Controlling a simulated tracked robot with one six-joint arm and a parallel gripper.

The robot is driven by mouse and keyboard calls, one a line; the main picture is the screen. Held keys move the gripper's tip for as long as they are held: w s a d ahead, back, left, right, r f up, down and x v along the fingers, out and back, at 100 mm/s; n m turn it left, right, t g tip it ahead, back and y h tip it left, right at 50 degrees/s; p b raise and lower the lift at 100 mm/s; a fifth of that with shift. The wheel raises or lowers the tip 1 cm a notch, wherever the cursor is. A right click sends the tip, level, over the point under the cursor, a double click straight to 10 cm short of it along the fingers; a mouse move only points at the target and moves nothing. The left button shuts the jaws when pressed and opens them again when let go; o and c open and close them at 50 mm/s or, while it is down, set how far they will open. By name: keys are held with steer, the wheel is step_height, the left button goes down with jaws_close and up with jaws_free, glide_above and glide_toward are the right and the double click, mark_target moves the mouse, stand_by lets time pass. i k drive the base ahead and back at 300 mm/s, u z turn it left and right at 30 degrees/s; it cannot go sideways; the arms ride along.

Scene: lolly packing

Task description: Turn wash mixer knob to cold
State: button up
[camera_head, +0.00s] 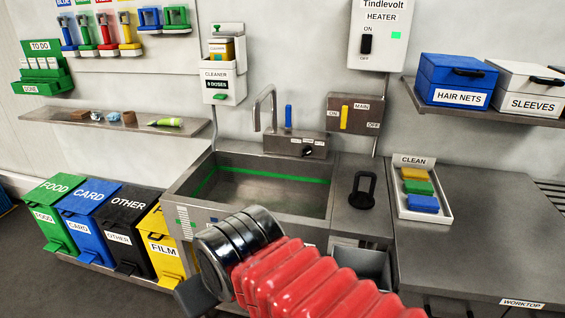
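The wash mixer (281,145) is a dark box on the wall side of the sink, with a curved metal spout (266,98) and an upright blue lever (288,116). A small black round knob (307,151) sits on the right of its front face. Small white labels sit above the knob, too small to read, so its setting cannot be told. My gripper (195,297) shows only as a dark piece at the lower left of my wrist, in front of the sink and well short of the knob. Its fingers are mostly hidden, and I cannot tell whether it is open.
The sink basin (265,203) has a green line inside. A MAIN box (368,114) with a yellow lever is right of the mixer. A black loop handle (362,190) stands on the counter. A CLEAN tray (424,216) holds coloured blocks. Lidded bins (125,222) stand at left.

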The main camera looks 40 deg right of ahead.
mark_target(307, 150)
steer(key=u, duration=0.3)
steer(key=k, duration=0.5)
steer(key=u, duration=0.45)
steer(key=i, duration=1.35)
steer(key=z, duration=0.95)
steer(key=i, duration=0.85)
steer(key=z, duration=0.4)
